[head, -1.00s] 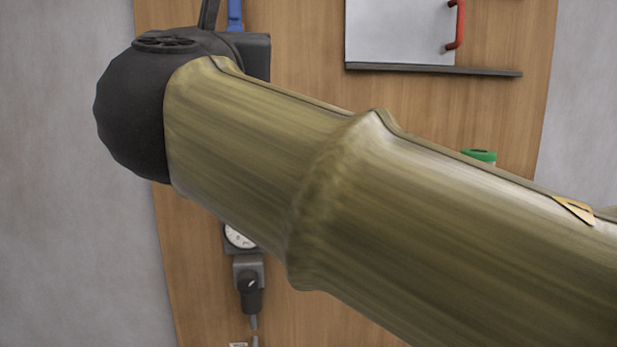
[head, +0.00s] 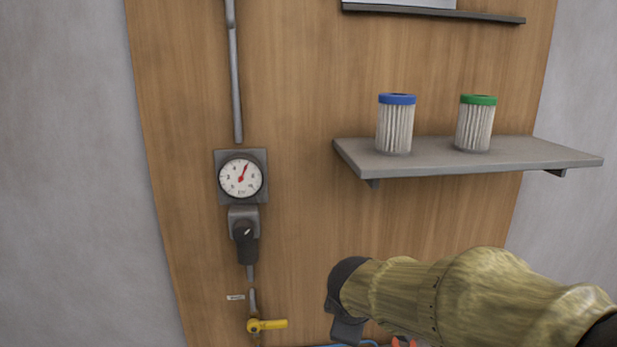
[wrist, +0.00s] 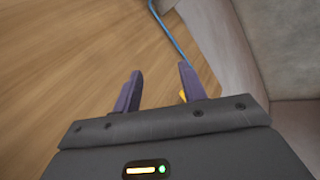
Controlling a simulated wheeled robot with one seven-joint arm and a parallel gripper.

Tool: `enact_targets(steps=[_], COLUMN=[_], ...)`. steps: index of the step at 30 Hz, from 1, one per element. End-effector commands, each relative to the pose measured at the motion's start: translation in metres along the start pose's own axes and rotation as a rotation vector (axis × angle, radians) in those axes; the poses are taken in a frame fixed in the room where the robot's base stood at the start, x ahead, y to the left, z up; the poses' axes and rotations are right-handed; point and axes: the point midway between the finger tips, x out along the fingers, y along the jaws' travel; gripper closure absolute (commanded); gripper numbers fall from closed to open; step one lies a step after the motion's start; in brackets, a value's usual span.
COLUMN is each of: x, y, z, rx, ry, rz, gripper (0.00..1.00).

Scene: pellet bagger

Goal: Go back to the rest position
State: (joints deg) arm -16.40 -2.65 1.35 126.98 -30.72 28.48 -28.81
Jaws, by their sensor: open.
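My gripper (wrist: 158,90) shows in the wrist view with its two dark purple fingers apart and nothing between them. Wood-grain panel (wrist: 60,60) lies beyond the fingers. In the head view my arm enters from the lower right, and its dark end reaches the lower middle of the picture. The gripper's fingers are not visible in the head view.
A grey shelf (head: 470,158) holds a blue-topped filter (head: 395,125) and a green-topped filter (head: 475,124). Left of it are a round gauge (head: 240,178), a black knob (head: 244,232) and a yellow-handled valve (head: 267,325). A blue hose (wrist: 170,35) runs near the fingers.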

Motion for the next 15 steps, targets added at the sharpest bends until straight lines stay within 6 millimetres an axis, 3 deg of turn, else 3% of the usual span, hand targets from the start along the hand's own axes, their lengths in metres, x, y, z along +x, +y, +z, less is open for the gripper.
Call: enact_targets(steps=[1,3,6,9,12,15], x=[0.019,0.036,0.054,0.062,0.065,0.065], y=[-0.022,-0.051,-0.091,-0.122,-0.136,-0.139], z=[0.024,0.051,0.086,0.108,0.118,0.12], rx=[0.164,0.41,0.771,1.049,1.197,1.234], ry=[-0.03,-0.071,-0.143,-0.208,-0.245,-0.253], rz=[-0.064,-0.14,-0.223,-0.268,-0.285,-0.288], gripper=[0.58,0.58,0.58,0.58,0.58,0.58])
